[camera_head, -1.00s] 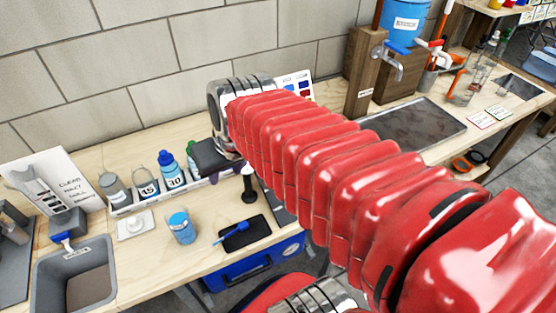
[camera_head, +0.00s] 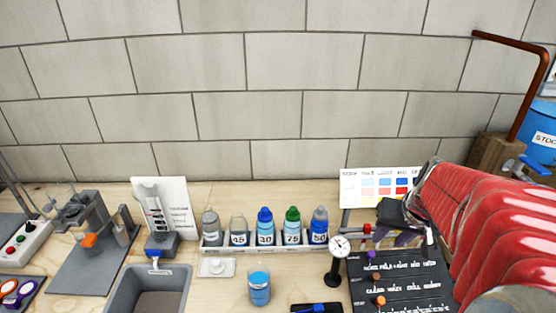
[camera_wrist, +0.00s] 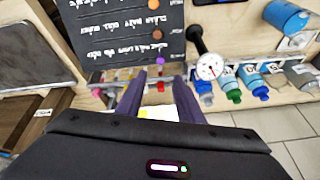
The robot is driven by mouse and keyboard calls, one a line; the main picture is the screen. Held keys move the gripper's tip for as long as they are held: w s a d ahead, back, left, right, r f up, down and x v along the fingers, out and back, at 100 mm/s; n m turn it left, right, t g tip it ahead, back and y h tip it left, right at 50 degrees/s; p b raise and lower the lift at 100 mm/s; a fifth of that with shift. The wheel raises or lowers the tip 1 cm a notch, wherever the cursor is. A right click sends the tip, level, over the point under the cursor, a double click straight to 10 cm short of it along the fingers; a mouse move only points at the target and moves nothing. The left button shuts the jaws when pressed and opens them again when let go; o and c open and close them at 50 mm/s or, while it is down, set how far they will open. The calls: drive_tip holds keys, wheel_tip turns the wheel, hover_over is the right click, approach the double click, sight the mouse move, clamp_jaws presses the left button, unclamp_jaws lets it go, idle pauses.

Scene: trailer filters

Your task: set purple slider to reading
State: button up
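The purple slider (camera_head: 371,255) is a small knob at the upper left of a dark board (camera_head: 425,272) with white lettering. In the wrist view, the purple slider (camera_wrist: 160,61) lies just beyond my fingertips, near the board's edge. A brown knob (camera_wrist: 155,32) and an orange knob (camera_wrist: 153,4) are in line with it. A round white dial gauge (camera_head: 340,246) on a black stand is beside the board; its reading is too small to make out. My gripper (camera_wrist: 159,84) has its two dark purple fingers apart, with nothing held between them. In the head view, my gripper (camera_head: 393,238) is above the board's back edge.
A colour chart (camera_head: 380,187) stands behind the board. A grey basin (camera_head: 150,290) is further left.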

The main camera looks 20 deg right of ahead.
sight(372, 253)
drive_tip(key=shift+f, duration=0.1)
drive_tip(key=shift+x, duration=6.85)
drive_tip(key=shift+c, duration=0.7)
clamp_jaws()
